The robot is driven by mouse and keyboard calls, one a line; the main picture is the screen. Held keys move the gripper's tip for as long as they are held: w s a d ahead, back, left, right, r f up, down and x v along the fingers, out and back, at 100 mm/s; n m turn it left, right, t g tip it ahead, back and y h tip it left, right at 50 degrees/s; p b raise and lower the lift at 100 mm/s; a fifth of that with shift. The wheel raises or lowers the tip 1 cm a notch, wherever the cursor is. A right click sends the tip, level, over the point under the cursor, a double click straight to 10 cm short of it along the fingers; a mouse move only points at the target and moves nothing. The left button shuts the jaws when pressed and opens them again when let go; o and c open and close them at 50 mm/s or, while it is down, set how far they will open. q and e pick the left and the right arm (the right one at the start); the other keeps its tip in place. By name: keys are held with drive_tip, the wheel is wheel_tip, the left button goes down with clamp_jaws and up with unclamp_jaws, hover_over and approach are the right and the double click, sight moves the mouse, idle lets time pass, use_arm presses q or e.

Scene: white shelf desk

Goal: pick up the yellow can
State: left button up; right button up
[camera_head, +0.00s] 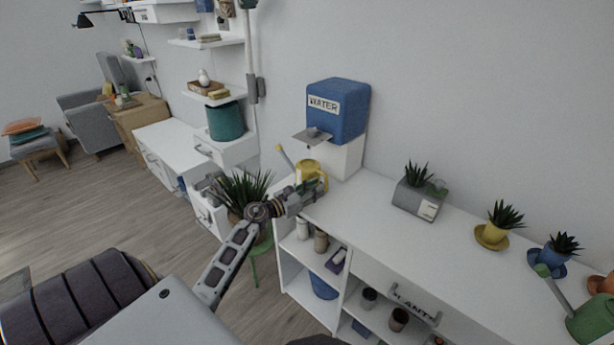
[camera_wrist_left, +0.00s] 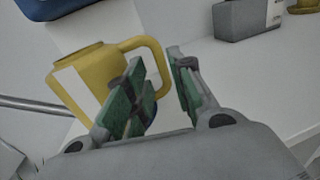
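The yellow can (camera_head: 309,173) is a watering can with a long spout pointing up to the left. It stands at the left end of the white shelf desk (camera_head: 370,202), in front of the blue water dispenser. My left gripper (camera_head: 319,186) is at the can's near right side. In the left wrist view, the green-padded fingers of the left gripper (camera_wrist_left: 157,62) are apart, with the handle seen between and beyond them. Contact cannot be told. My right gripper is not in view.
The blue water dispenser (camera_head: 338,110) stands behind the can. A grey planter (camera_head: 414,201) and a yellow plant pot (camera_head: 492,236) stand farther right on the desk top. A large potted plant (camera_head: 240,190) is left of the desk. The desk top between can and planter is clear.

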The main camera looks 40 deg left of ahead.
sight(326, 189)
use_arm(q)
drive_tip(key=shift+x, duration=2.6)
drive_tip(key=shift+f, duration=0.15)
drive_tip(key=shift+c, duration=0.3)
clamp_jaws()
